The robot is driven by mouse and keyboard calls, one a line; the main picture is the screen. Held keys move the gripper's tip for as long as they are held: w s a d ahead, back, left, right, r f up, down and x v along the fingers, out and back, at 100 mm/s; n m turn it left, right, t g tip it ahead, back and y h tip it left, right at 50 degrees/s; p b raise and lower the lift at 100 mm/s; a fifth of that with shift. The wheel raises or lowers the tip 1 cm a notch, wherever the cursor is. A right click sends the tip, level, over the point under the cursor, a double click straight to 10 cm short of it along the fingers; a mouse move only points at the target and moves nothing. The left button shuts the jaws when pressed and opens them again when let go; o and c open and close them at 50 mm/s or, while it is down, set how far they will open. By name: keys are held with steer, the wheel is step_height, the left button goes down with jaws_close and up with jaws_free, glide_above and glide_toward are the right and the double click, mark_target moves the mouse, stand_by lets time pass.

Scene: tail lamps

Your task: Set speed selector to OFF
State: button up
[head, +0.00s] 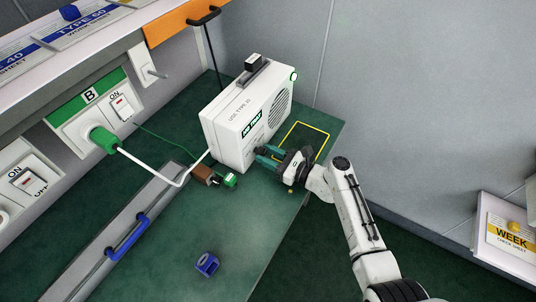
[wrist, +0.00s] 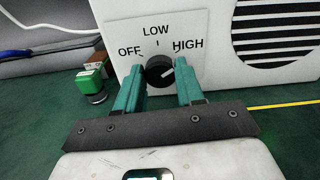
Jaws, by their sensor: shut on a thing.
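The speed selector is a round black knob (wrist: 158,70) on a white plate marked OFF at left, LOW at top and HIGH at right. Its pale pointer line slants up and right, toward HIGH. The plate is on the front of a white box-shaped unit (head: 232,125), which stands upright on the green bench. My gripper (head: 264,154) reaches the unit's front from the right. In the wrist view its two teal fingers stand left and right of the knob, shut on it. In the head view the fingers hide the knob.
A green-and-brown connector (head: 229,180) lies close by the unit's front left, with a white cable. A blue object (head: 207,264) lies on the bench (head: 170,255) nearer me. A yellow outline (head: 318,129) marks bare bench right of the unit. Wall switches (head: 122,106) are at left.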

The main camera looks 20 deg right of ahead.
steer(key=n+b, duration=0.4)
steer(key=n, duration=0.1)
steer(key=shift+a+f+n, duration=0.1)
steer(key=shift+f+n, duration=0.1)
steer(key=shift+n, duration=0.1)
steer(key=n+b, duration=0.5)
steer(key=n, duration=0.1)
steer(key=shift+s+f+b, duration=0.1)
steer(key=shift+f+b, duration=0.05)
steer(key=shift+b, duration=0.25)
steer(key=n+b, duration=0.3)
steer(key=n, duration=0.1)
steer(key=shift+b, duration=0.3)
steer(key=n+b, duration=0.3)
steer(key=shift+f+n+b, duration=0.1)
steer(key=shift+n+b, duration=0.2)
steer(key=shift+b, duration=0.1)
steer(key=n+b, duration=0.4)
steer(key=shift+n+b, duration=0.3)
steer(key=o, duration=1)
steer(key=shift+r, duration=0.25)
